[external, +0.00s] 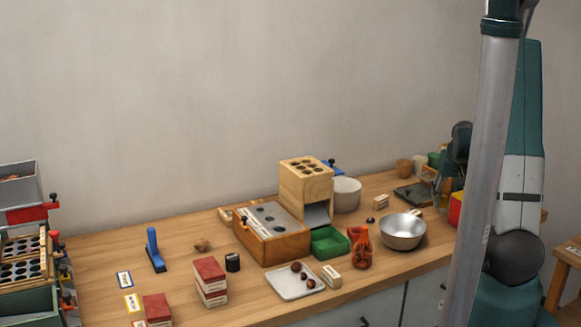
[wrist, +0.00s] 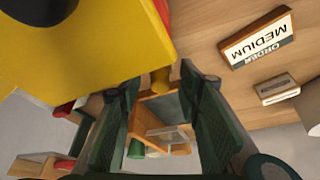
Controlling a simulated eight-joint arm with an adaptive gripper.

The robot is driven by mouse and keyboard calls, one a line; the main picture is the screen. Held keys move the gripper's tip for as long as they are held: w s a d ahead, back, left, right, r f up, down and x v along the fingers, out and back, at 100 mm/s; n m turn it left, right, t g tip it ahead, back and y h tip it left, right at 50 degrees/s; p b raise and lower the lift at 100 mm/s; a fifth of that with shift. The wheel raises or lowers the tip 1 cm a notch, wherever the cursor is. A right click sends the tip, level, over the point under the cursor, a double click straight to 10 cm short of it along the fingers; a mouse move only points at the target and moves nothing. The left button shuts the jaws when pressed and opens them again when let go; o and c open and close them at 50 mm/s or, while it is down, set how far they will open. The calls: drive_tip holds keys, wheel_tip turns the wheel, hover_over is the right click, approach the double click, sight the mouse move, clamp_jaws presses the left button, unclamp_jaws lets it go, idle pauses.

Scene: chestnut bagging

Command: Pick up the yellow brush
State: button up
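No brush shape can be made out for certain as the yellow brush. A small rounded yellow piece (wrist: 160,80) shows between the fingertips in the wrist view; I cannot tell whether it belongs to the brush. My gripper (wrist: 156,88) is open, its two dark green fingers apart with a gap between them. In the external view my gripper (external: 447,172) is low over the right end of the bench, partly hidden behind my arm.
A large yellow block (wrist: 95,45) with a red edge fills the wrist view's upper left, close to the fingers. A MEDIUM order sign (wrist: 258,40) lies to the right. A metal bowl (external: 403,230), green tray (external: 328,242) and wooden dispenser (external: 305,182) stand on the bench (external: 200,270).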

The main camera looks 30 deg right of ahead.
drive_tip(key=shift+w+d+f, duration=0.1)
drive_tip(key=shift+w+f, duration=0.1)
drive_tip(key=shift+f, duration=0.25)
idle(0.3)
drive_tip(key=c, duration=0.8)
